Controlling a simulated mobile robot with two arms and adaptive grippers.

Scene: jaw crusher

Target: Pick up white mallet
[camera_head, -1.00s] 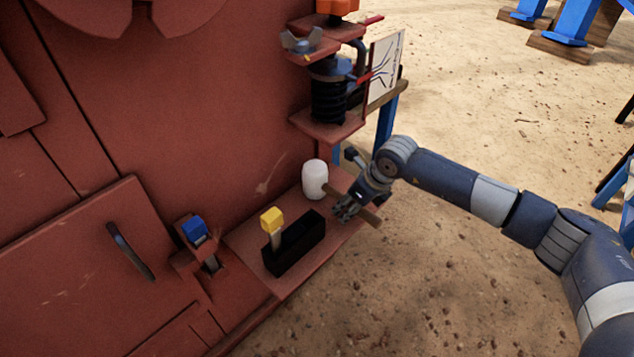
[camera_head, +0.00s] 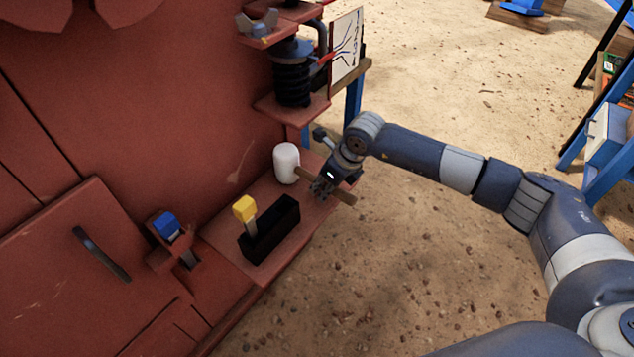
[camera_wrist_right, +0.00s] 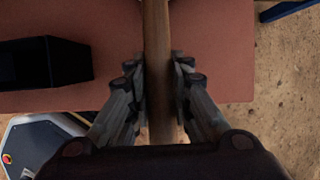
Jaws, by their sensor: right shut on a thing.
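The white mallet (camera_head: 287,163) has a white cylindrical head and a brown wooden handle. Its head stands at the right end of the red ledge (camera_head: 225,236), near the red machine wall. The handle points right and out past the ledge edge. My right gripper (camera_head: 322,186) is at the handle, to the right of the head. In the right wrist view the wooden handle (camera_wrist_right: 157,70) runs between the two fingers of the right gripper (camera_wrist_right: 160,95), which are shut on it. The mallet head is out of the wrist view. My left gripper is not in view.
Open sandy ground lies right.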

